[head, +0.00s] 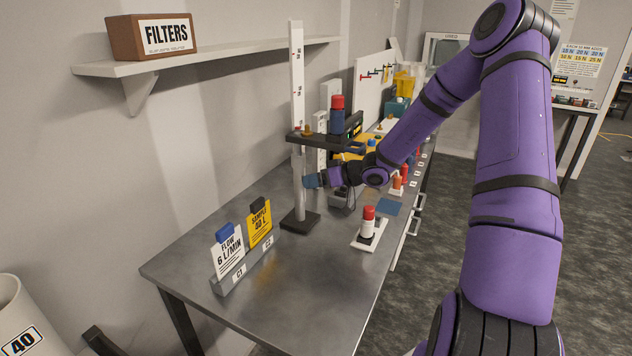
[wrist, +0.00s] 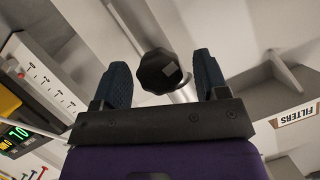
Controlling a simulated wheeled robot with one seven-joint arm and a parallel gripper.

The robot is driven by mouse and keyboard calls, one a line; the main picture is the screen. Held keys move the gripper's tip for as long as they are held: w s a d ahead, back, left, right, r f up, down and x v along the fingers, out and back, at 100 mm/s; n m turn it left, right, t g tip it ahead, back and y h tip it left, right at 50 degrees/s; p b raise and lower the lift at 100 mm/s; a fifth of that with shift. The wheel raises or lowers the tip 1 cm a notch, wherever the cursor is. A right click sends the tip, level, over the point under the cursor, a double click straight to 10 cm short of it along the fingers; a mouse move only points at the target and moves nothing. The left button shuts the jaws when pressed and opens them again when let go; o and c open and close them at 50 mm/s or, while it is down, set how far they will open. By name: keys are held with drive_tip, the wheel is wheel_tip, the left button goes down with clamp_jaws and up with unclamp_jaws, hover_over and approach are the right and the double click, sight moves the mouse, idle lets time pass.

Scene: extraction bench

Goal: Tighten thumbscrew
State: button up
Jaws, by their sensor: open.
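The thumbscrew (wrist: 158,72) is a dark, many-sided knob with a small grey square on its face. In the wrist view it sits between my gripper's (wrist: 163,78) two blue fingers, with a visible gap on each side. A pale metal post (wrist: 180,93) shows behind it. In the head view my gripper (head: 312,181) is at the upright post (head: 299,186) of the stand, below the dark bracket (head: 318,141). The thumbscrew is hidden there by my gripper. My gripper is open and holds nothing.
A red-capped white bottle (head: 368,221) stands on the bench (head: 305,272). A card holder (head: 243,267) with two cards is at the front left. A shelf (head: 215,57) with a FILTERS box (head: 153,37) is above.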

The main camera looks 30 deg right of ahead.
drive_tip(key=shift+c, duration=0.4)
drive_tip(key=c, duration=0.8)
drive_tip(key=shift+c, duration=0.2)
drive_tip(key=shift+m, duration=0.3)
drive_tip(key=m+y, duration=0.2)
drive_tip(key=m, duration=0.1)
drive_tip(key=shift+f+g, duration=0.15)
drive_tip(key=shift+g, duration=0.15)
drive_tip(key=m+y, duration=0.2)
drive_tip(key=m, duration=0.1)
drive_tip(key=shift+d+f+m, duration=0.1)
drive_tip(key=shift+m, duration=0.3)
drive_tip(key=m, duration=0.2)
drive_tip(key=m+y, duration=0.1)
drive_tip(key=m, duration=0.1)
drive_tip(key=shift+f+t+y, duration=0.1)
drive_tip(key=shift+t+y, duration=0.2)
drive_tip(key=shift+t, duration=0.1)
drive_tip(key=shift+f+m+t+y, duration=0.1)
drive_tip(key=shift+m+t+y, duration=0.2)
drive_tip(key=shift+m, duration=0.8)
drive_tip(key=shift+m+t+y, duration=0.2)
drive_tip(key=shift+m+t, duration=0.2)
drive_tip(key=shift+m, duration=0.7)
